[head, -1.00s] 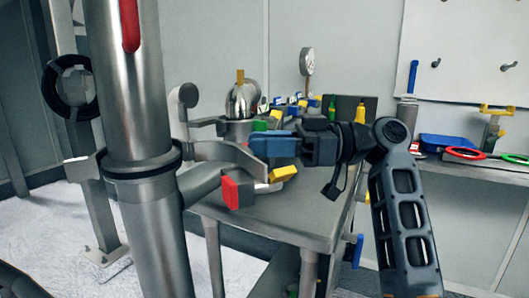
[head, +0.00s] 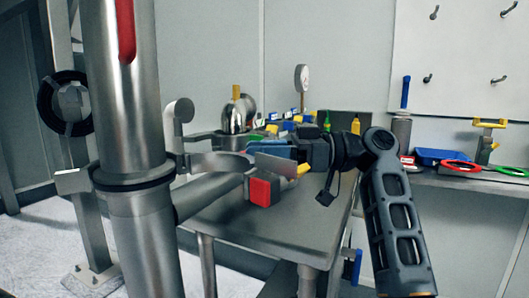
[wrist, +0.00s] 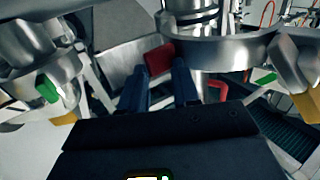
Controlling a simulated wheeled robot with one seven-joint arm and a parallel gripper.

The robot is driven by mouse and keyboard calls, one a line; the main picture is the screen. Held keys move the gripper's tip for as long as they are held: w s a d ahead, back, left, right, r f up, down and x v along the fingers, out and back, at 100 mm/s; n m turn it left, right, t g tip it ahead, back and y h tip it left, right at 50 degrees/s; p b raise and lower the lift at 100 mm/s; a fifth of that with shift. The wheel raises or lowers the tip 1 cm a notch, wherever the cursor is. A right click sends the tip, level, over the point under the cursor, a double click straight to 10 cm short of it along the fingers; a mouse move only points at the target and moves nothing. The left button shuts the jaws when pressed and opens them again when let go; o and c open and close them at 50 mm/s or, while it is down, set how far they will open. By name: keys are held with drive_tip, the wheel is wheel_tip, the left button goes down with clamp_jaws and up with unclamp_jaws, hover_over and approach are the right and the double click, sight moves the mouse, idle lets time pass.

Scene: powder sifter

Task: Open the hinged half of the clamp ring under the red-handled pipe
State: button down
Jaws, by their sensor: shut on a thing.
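The red-handled pipe (head: 122,100) stands upright at the left of the head view, its red handle (head: 126,28) at the top. The clamp ring (head: 135,180) sits around it below. The curved hinged half (head: 215,162) reaches out to the right, apart from the pipe, and ends in a flat metal plate (head: 277,165). My gripper (head: 262,150), with blue fingers, is shut at this outer end. In the wrist view my gripper's fingertips (wrist: 162,68) straddle it near a red block (wrist: 158,59); the exact contact is partly hidden.
A grey metal table (head: 315,215) with metal fittings and coloured parts lies behind the ring. A gauge (head: 302,77) stands at its back. A side bench (head: 470,180) at right holds a blue tray (head: 440,157) and red and green rings. White floor is free at the lower left.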

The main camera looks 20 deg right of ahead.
drive_tip(key=shift+s+a+r+g, duration=0.1)
drive_tip(key=shift+a+g, duration=0.2)
drive_tip(key=shift+a, duration=0.7)
drive_tip(key=c, duration=1.2)
unclamp_jaws()
drive_tip(key=shift+d, duration=0.1)
drive_tip(key=v, duration=0.9)
drive_tip(key=shift+d+f, duration=0.2)
drive_tip(key=shift+d, duration=0.05)
drive_tip(key=shift+d, duration=0.1)
